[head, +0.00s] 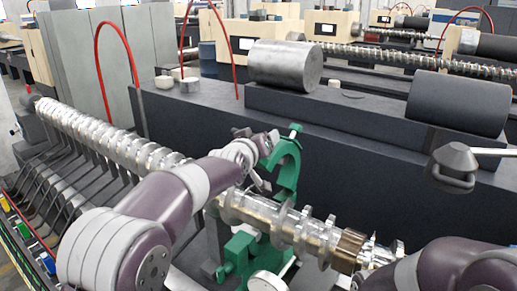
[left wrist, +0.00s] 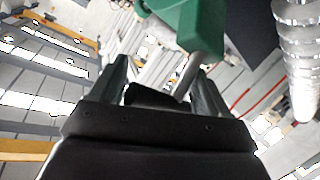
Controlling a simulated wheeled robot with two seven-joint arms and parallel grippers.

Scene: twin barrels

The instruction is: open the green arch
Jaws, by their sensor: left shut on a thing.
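The green arch (head: 289,165) stands raised over the far side of the long metal screw (head: 285,222), its hollow side facing left. Its green lower part (head: 238,250) sits under the screw. My left gripper (head: 268,143) is beside the arch's upper part and shut on a grey rod. In the left wrist view the rod (left wrist: 188,75) runs from the green arch (left wrist: 190,22) down between the fingers. The fingertips are small and partly hidden in the head view. My right arm enters at the lower right, and its gripper is not visible.
A dark machine bed with a metal barrel (head: 285,65) and a dark barrel (head: 457,103) stands behind the screw. A grey conical piece (head: 456,163) with a rod is at the right. A round white dial (head: 268,282) is low in front. Red hoses arch at the back.

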